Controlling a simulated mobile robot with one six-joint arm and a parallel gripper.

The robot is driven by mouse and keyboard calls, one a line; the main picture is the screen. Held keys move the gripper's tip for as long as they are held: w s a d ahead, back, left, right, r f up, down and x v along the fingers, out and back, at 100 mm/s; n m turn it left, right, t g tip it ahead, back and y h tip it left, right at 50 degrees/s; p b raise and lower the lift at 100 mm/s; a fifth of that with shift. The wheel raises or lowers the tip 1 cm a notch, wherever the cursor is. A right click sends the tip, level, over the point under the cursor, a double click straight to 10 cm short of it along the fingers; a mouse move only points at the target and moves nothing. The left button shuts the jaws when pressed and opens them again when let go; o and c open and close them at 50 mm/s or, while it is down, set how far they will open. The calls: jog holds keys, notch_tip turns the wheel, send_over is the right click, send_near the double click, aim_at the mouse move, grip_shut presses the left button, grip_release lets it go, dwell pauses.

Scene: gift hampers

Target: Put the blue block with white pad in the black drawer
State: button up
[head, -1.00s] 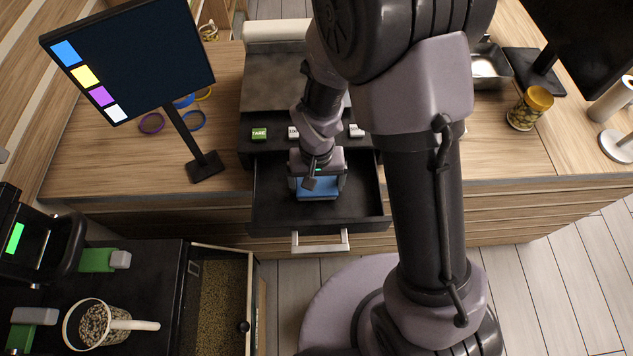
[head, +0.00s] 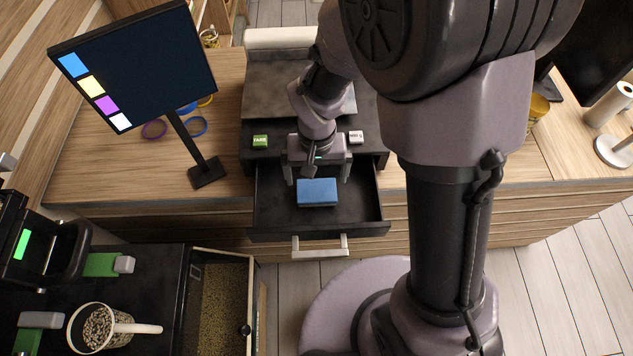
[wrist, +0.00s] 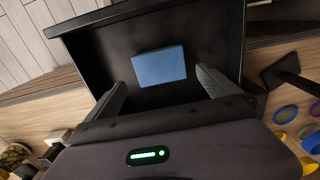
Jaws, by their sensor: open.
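The blue block (head: 317,192) lies inside the open black drawer (head: 367,208), near the middle of its floor. Its blue face is up; no white pad shows. The block also shows in the wrist view (wrist: 159,67), lying apart from the drawer walls (wrist: 90,66). My gripper (head: 317,178) is open and empty, just behind and above the block. In the wrist view its two fingers (wrist: 162,85) are spread wide, with clear space between them and the block.
The drawer's pale handle (head: 320,246) faces the front. A screen on a stand (head: 135,70) is at left, with colored rings (head: 196,126) behind it. An open bin of grain (head: 222,300) and a handled cup of grain (head: 98,328) are at lower left.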

notch_tip(320, 180, up, 12)
jog(key=d+m+t, duration=0.1)
jog(key=d, duration=0.1)
jog(key=s+d+r+m+t+y, duration=0.1)
jog(key=s+d+r+t, duration=0.1)
jog(key=s+r, duration=0.3)
jog(key=s+d+r+m+t+y, duration=0.1)
jog(key=s+d+r+m+t, duration=0.1)
jog(key=s+r, duration=0.4)
jog(key=shift+s+d+r+t, duration=0.15)
jog(key=shift+d+r+t, duration=0.25)
jog(key=shift+r, duration=0.3)
notch_tip(320, 180, down, 18)
jog(key=b, duration=1.7)
